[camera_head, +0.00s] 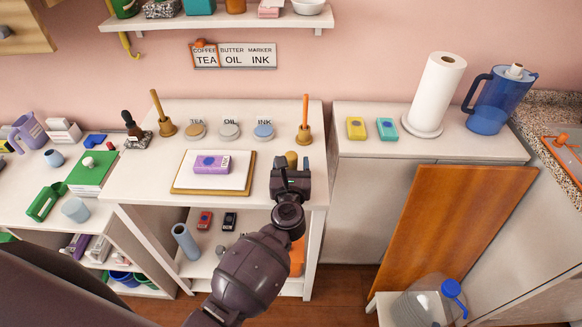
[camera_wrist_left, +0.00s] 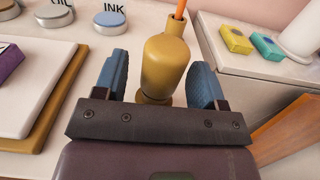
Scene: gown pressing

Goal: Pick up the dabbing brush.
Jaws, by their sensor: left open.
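A mustard-coloured, rounded, knob-like thing (camera_wrist_left: 164,68) stands upright on the white table, with a round foot below it; I take it for the dabbing brush. My left gripper (camera_wrist_left: 165,82) is open, with its two blue fingers on either side of the knob. I see no clear contact. In the head view only the top of the knob (camera_head: 291,156) shows above my left gripper (camera_head: 291,168), near the table's right edge. The rest is hidden behind the gripper. My right gripper is not in view.
A brass cup with an orange stick (camera_head: 304,112) stands just behind the knob. The INK tin (camera_head: 263,131) is behind it to the left. A board with a purple block (camera_head: 211,163) lies left. The cabinet (camera_head: 350,148) with a yellow and a teal block is to the right.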

